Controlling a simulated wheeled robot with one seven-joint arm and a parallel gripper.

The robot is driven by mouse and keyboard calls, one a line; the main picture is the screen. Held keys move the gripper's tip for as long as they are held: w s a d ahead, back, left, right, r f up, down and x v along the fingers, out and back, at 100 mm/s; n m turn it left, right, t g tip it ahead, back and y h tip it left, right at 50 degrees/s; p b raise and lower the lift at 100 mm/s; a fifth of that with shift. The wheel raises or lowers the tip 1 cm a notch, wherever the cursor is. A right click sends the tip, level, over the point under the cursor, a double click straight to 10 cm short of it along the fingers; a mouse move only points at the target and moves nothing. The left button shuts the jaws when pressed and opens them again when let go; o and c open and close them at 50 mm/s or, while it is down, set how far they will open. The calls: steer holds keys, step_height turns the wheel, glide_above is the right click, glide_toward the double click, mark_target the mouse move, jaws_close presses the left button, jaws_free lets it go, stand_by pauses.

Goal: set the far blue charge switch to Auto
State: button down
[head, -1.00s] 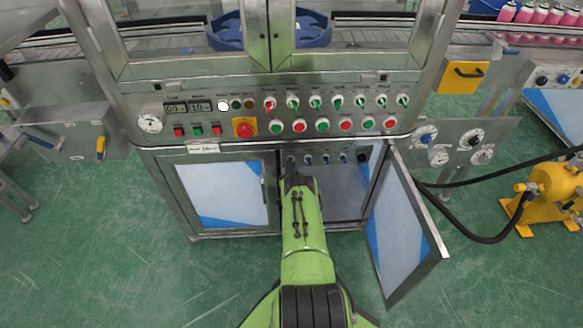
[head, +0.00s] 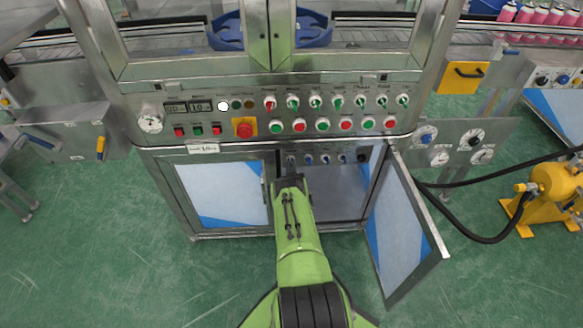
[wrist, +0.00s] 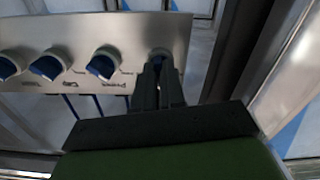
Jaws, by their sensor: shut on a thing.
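A row of blue switches (head: 308,160) sits on a metal panel inside the open lower cabinet (head: 345,206). In the wrist view three of them show clearly, such as the blue switch (wrist: 103,64) to the left of my gripper. My gripper (wrist: 160,68) is shut on the blue charge switch (wrist: 159,52) at the end of the row, the leftmost one in the head view (head: 290,160). The fingers hide most of this switch, so its setting cannot be read. My gripper's fingertips are hard to make out in the head view.
The open cabinet door (head: 402,228) swings out to the right of my arm. The closed door (head: 220,192) is to the left. Above is the button panel (head: 330,112). A dark post (wrist: 235,55) stands close beside my gripper. A yellow pump (head: 552,192) stands far right.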

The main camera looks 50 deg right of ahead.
steer(key=n, duration=0.6)
steer(key=shift+f+n, duration=0.15)
steer(key=shift+n, duration=0.15)
steer(key=shift+s, duration=0.1)
stand_by(0.4)
steer(key=c, duration=1.2)
jaws_free()
steer(key=p+v, duration=0.8)
steer(key=v, duration=0.7)
steer(key=shift+s+a, duration=0.25)
steer(key=shift+a, duration=0.05)
